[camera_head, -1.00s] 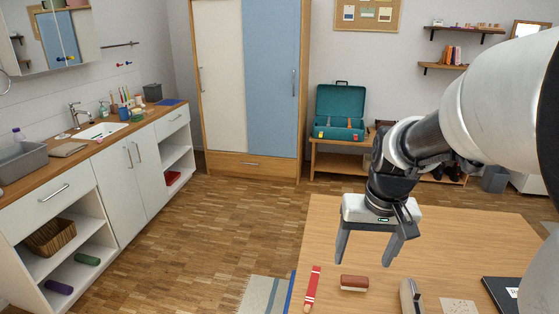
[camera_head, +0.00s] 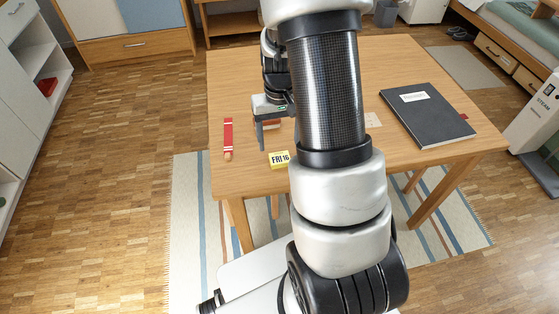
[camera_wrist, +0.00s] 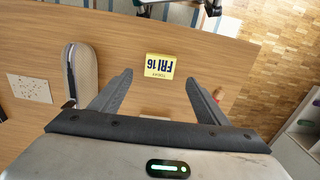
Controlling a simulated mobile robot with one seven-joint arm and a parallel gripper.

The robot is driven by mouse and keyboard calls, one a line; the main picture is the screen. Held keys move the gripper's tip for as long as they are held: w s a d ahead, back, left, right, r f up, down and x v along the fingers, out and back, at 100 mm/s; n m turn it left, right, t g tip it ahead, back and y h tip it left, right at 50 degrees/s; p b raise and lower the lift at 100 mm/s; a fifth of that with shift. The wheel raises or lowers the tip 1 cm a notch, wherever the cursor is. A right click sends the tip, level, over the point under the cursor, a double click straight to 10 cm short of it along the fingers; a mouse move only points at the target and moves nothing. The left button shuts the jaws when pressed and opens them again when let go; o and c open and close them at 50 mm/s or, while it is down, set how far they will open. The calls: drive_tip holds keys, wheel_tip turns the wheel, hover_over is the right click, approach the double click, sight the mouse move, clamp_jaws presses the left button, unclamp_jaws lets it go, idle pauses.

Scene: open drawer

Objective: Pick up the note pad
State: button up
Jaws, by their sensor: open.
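Nothing is clearly marked as a note pad. A small yellow-and-white pad-like block reading "FRI 16" (camera_head: 279,159) lies near the table's front edge; it also shows in the wrist view (camera_wrist: 160,66). A black flat book with a white label (camera_head: 428,113) lies at the table's right. A small pale speckled card (camera_head: 373,119) lies left of the book, and shows in the wrist view (camera_wrist: 28,88). My gripper (camera_wrist: 160,85) is open and empty above the table, the yellow block showing between and beyond its fingers. My arm hides part of the tabletop.
A red crayon-like stick (camera_head: 228,138) lies at the table's left. A grey elongated object (camera_wrist: 80,74) lies left of my fingers in the wrist view. The wooden tabletop (camera_head: 390,63) is clear at the back. A striped rug (camera_head: 195,225) lies on the floor.

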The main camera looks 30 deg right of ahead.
sight(280, 158)
drive_tip(key=shift+s+f+b, duration=0.15)
drive_tip(key=shift+f+b, duration=0.55)
drive_tip(key=shift+f, duration=2.5)
drive_tip(key=c, duration=1.1)
